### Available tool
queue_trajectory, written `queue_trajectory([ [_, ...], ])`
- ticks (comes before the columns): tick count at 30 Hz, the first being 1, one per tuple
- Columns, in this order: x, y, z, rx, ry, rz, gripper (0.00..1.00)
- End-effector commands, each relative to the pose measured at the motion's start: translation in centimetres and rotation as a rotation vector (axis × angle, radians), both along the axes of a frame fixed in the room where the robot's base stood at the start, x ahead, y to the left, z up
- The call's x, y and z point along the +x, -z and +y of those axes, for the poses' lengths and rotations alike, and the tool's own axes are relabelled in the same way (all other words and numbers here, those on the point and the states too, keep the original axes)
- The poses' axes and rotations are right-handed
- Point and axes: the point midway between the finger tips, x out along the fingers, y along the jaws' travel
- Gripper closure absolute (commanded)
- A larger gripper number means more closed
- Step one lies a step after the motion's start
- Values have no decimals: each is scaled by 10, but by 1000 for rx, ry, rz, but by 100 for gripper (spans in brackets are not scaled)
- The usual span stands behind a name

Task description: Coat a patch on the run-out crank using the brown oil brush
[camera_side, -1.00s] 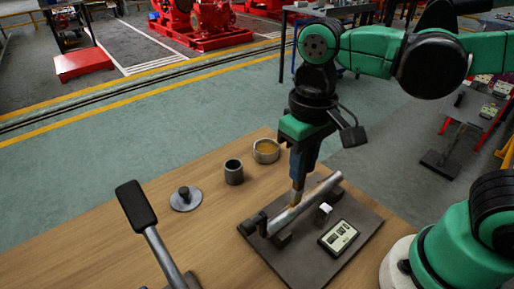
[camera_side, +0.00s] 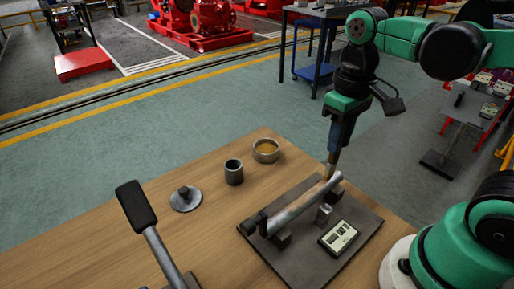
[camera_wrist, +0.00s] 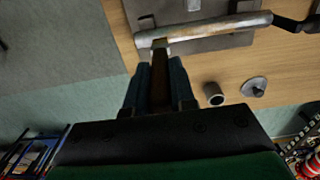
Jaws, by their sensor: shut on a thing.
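The run-out crank, a grey metal rod (camera_side: 305,204), lies across supports on a dark plate in the side view. It also crosses the top of the wrist view (camera_wrist: 215,27), with a brownish tint near its left end. My gripper (camera_side: 334,146) is above the rod's far right end, shut on the brown oil brush (camera_side: 329,170). The brush points down, and its tip appears to meet the rod there; exact contact is hard to tell. In the wrist view the brush (camera_wrist: 160,75) sits between the fingers (camera_wrist: 160,95), its tip at the rod's left part.
The dark plate (camera_side: 365,218) also carries a gauge with a display (camera_side: 338,236) and a small metal block (camera_side: 324,214). A dish with amber contents (camera_side: 266,150), a grey cup (camera_side: 233,174) and a knobbed disc (camera_side: 186,198) stand left. A black-handled lever (camera_side: 137,205) rises in front.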

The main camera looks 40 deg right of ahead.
Motion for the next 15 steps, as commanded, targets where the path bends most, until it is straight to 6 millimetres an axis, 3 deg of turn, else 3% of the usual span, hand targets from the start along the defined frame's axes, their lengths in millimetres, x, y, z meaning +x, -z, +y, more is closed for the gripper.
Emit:
queue_trajectory([
  [2, -1, -16, 1, 0, -2, 0, 100],
  [15, -1, -55, 1, 0, -1, 0, 100],
])
